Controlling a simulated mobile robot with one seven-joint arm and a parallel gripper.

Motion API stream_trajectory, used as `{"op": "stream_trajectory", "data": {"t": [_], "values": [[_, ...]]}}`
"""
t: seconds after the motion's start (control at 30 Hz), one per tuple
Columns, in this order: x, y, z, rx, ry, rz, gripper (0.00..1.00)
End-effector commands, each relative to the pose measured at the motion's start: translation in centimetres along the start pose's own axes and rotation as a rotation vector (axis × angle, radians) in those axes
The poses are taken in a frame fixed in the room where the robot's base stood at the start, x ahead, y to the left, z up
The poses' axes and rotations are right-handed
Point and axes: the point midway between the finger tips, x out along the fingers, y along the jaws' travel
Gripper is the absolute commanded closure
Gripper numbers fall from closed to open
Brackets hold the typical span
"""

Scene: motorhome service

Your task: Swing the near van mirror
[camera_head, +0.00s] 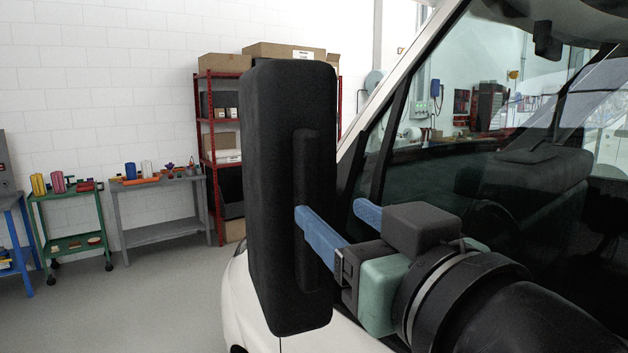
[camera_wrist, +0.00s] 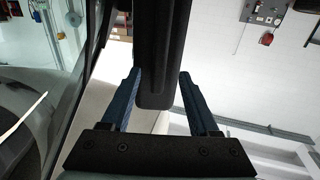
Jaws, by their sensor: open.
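The near van mirror (camera_head: 285,130) is a tall black housing beside the van's front side window in the head view. In the wrist view the mirror (camera_wrist: 156,60) hangs down from the top, and its lower end lies between my two fingers. My gripper (camera_head: 335,222) has blue fingers and is open. In the head view one finger overlaps the mirror's raised edge and the other is nearer the window.
A red shelf rack (camera_head: 205,130) with boxes, a grey table (camera_head: 160,186) and a green cart (camera_head: 75,240) stand by the far wall. The floor at left is clear.

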Motion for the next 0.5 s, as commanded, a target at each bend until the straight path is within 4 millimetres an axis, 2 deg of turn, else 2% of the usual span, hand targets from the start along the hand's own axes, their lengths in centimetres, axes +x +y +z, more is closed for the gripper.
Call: {"op": "stream_trajectory", "data": {"t": [0.03,0.2,0.33,0.5], "values": [[1.2,-0.1,-0.3,0.004,-0.004,-0.004,0.39],[4.5,-0.1,-0.3,0.003,-0.003,-0.002,0.39],[6.3,0.0,-0.2,0.001,-0.001,-0.001,0.39],[7.4,0.0,-0.1,0.001,0.000,0.000,0.39]]}}
